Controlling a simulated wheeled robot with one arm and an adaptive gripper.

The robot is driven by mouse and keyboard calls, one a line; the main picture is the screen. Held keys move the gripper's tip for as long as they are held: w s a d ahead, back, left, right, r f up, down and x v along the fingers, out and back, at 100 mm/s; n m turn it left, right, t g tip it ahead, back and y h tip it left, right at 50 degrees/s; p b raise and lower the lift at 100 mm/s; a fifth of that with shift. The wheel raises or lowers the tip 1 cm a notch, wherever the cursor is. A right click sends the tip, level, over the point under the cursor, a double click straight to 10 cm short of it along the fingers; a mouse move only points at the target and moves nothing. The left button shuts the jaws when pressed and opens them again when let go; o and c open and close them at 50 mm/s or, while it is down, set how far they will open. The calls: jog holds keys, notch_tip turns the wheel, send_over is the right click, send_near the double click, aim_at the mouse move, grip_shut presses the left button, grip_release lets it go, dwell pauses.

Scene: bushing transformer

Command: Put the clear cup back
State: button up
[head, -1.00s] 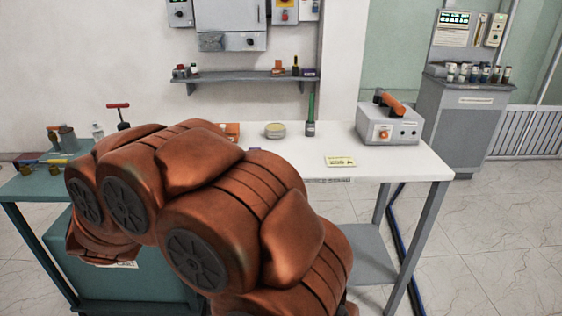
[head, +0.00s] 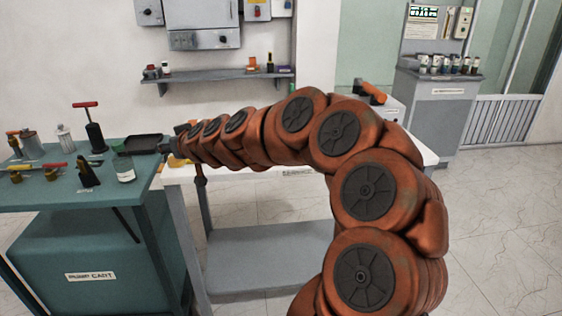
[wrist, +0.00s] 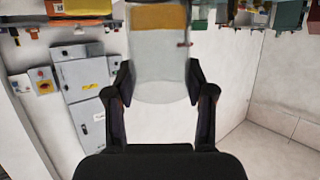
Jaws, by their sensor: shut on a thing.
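In the wrist view, a translucent clear cup (wrist: 158,62) with an amber band near its upper picture edge fills the space between my fingers. My gripper (wrist: 158,84) is shut on it, one dark finger pressing each side. In the head view, the end of my arm reaches left to the right edge of the green cart (head: 55,192). The gripper shows there only as a small dark shape, so its height over the cart is unclear. A pale jar-like thing (head: 124,168) shows close to it; I cannot tell whether this is the held cup.
A red-handled pump (head: 94,135), a glass bottle (head: 65,136) and several small tools stand on the cart. A white table is partly behind my arm. A wall shelf (head: 212,77) and grey cabinets (head: 201,15) are behind. The wrist view shows surroundings upside down.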

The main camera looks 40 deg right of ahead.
jog(key=s+d+r+n+y+b, duration=0.1)
jog(key=s+d, duration=0.3)
jog(key=d, duration=0.2)
jog(key=s+d+r+b, duration=0.1)
jog(key=s+d, duration=0.2)
jog(key=d, duration=0.4)
jog(key=s+d+f+y+b, duration=0.1)
jog(key=s+d+f+b, duration=0.2)
jog(key=s+d, duration=1.1)
jog(key=shift+n, duration=0.3)
jog(key=shift+w+d+f+p, duration=0.5)
jog(key=shift+w+d+f, duration=0.2)
jog(key=shift+w, duration=1.4)
jog(key=shift+w+d+f+p, duration=0.45)
jog(key=shift+w+d+f, duration=0.3)
jog(key=shift+w, duration=1.4)
jog(key=shift+w+d+f+p, duration=0.55)
jog(key=shift+w+f, duration=0.3)
jog(key=shift+w, duration=1.25)
jog(key=shift+f+b, duration=0.15)
jog(key=shift+b, duration=0.2)
jog(key=o, duration=1.3)
jog(key=shift+c, duration=0.2)
jog(key=shift+r+p, duration=0.25)
jog(key=shift+p, duration=0.05)
jog(key=b+v, duration=0.1)
jog(key=v, duration=1.1)
jog(key=shift+b, duration=0.3)
